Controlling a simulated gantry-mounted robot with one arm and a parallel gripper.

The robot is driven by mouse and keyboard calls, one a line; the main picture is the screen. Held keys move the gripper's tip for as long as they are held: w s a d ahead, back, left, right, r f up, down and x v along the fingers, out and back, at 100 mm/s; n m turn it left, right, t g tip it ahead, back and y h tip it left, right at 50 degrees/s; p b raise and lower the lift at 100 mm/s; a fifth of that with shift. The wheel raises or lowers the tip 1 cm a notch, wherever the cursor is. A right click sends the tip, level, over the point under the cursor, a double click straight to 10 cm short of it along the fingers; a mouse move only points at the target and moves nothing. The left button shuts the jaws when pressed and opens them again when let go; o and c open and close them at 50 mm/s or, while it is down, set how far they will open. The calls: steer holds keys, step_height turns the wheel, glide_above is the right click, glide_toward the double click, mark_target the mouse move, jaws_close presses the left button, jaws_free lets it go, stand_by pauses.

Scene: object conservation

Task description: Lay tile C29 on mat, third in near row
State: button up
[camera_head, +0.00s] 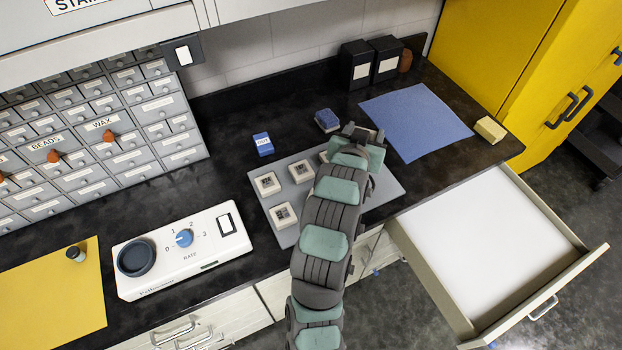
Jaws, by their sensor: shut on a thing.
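The grey mat (263,206) lies on the black counter at the middle. Pale square tiles with dark markings lie on it: one at the far left (267,184), one beside it to the right (301,171), and one in the near row at left (284,215). Another pale edge (324,156) shows partly behind my arm. My arm covers the mat's middle and part of its near row. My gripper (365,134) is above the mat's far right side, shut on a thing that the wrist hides. I cannot read C29 on any tile.
A blue cloth (415,118) and a yellowish block (490,130) lie right of the mat. Two blue boxes (263,144) (327,120) stand behind it. An open drawer (490,250) juts out at front right.

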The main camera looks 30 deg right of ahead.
steer(key=shift+w+a+f, duration=0.2)
steer(key=shift+w, duration=0.05)
step_height(320, 180, down, 19)
steer(key=shift+f+b, duration=0.2)
steer(key=shift+b, duration=0.1)
steer(key=shift+f+b, duration=0.25)
steer(key=shift+b, duration=0.05)
steer(key=o, duration=1.5)
steer(key=shift+r, duration=0.1)
steer(key=shift+r+p, duration=0.15)
steer(key=shift+p, duration=0.15)
steer(key=v, duration=1.2)
steer(key=shift+r, duration=0.1)
